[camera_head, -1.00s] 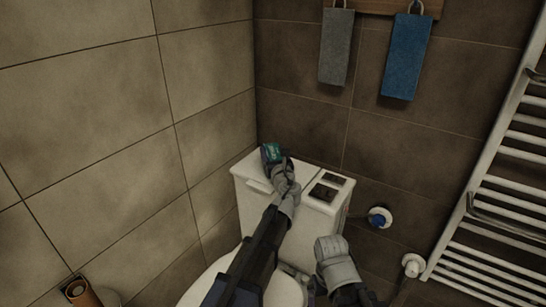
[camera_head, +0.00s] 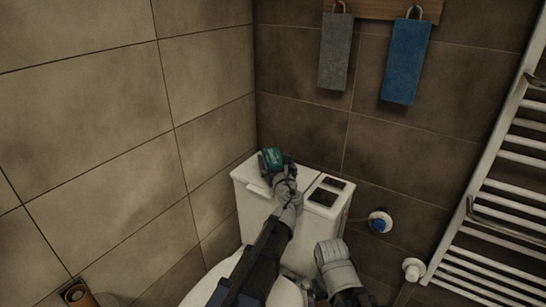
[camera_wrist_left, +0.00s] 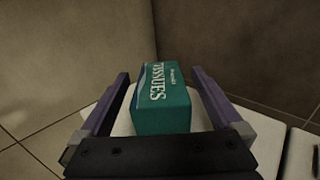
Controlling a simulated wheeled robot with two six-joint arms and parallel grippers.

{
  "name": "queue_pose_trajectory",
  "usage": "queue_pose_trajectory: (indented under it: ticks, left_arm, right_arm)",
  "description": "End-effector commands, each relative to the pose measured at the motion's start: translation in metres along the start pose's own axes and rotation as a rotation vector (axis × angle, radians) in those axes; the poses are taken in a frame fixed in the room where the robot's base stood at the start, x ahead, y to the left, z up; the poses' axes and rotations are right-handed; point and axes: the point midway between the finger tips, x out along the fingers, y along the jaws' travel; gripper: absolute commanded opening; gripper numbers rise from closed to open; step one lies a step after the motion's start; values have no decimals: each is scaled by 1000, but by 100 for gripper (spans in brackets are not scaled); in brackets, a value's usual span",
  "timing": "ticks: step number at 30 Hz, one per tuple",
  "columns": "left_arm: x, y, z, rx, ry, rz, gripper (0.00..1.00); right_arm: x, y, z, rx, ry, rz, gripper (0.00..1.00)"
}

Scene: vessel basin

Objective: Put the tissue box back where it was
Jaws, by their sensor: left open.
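The green tissue box (camera_head: 272,160) stands on the left part of the white toilet tank lid (camera_head: 247,173), near the back wall. In the left wrist view the tissue box (camera_wrist_left: 162,100) sits between the two fingers, with a visible gap on each side. My left gripper (camera_wrist_left: 160,90) is open around it; it also shows over the lid in the head view (camera_head: 278,168). My right gripper (camera_head: 335,262) is low in front of the tank at the right. Its fingers cannot be made out.
A grey towel (camera_head: 336,52) and a blue towel (camera_head: 406,62) hang above.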

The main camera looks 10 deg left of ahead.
Motion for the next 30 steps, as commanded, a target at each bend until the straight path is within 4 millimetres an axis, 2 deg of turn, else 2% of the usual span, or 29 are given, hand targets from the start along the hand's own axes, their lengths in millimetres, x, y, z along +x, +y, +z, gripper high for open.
queue_pose_trajectory:
  ticks: [1, 3, 12, 18, 30]
  left_arm:
    - [-16, 2, 0, 0, 0, -3, 100]
    - [-32, 2, 0, 0, 0, -2, 100]
    - [-83, 1, 0, 0, 0, -2, 100]
    - [-97, 1, 0, 0, 0, 0, 100]
    - [-98, 0, 0, 0, 0, 0, 100]
  right_arm:
    - [0, 0, 0, 0, 0, 0, 100]
    - [0, 0, 0, 0, 0, 0, 100]
    - [0, 0, 0, 0, 0, 0, 100]
    - [0, 0, 0, 0, 0, 0, 100]
    - [0, 0, 0, 0, 0, 0, 100]
